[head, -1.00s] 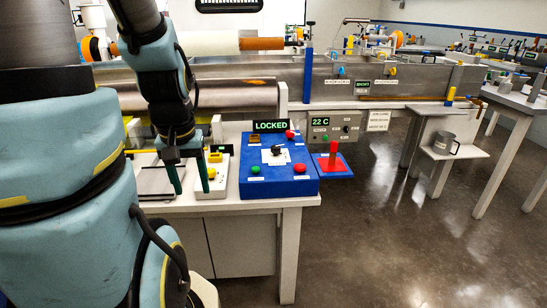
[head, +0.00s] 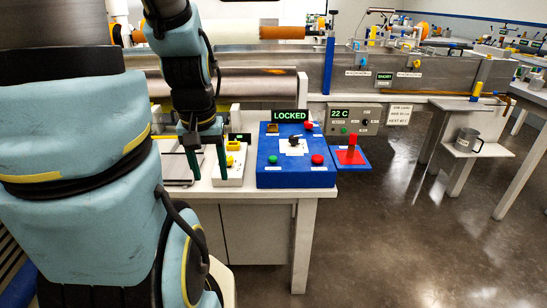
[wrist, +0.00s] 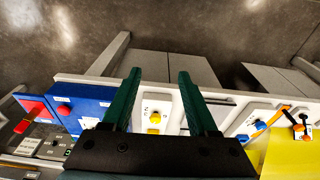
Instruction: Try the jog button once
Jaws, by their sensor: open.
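My gripper (head: 209,178) is open and empty, fingers pointing down, in front of a small white box with yellow parts (head: 233,146). In the wrist view the white box with a yellow button (wrist: 155,118) lies between and beyond the fingers of my gripper (wrist: 159,74); I cannot tell whether they touch it. A blue panel (head: 268,178) stands to the right, with a green button (head: 273,159), red buttons (head: 317,159) and a dark knob (head: 294,140). The small labels are unreadable, so I cannot tell which button is the jog button.
A sign above the blue panel reads LOCKED (head: 290,116). A red upright piece (head: 352,149) stands on a blue plate to the right. A grey box (head: 354,119) carries a 22 C display. A metal mug (head: 468,141) sits on a side shelf. The floor at right is clear.

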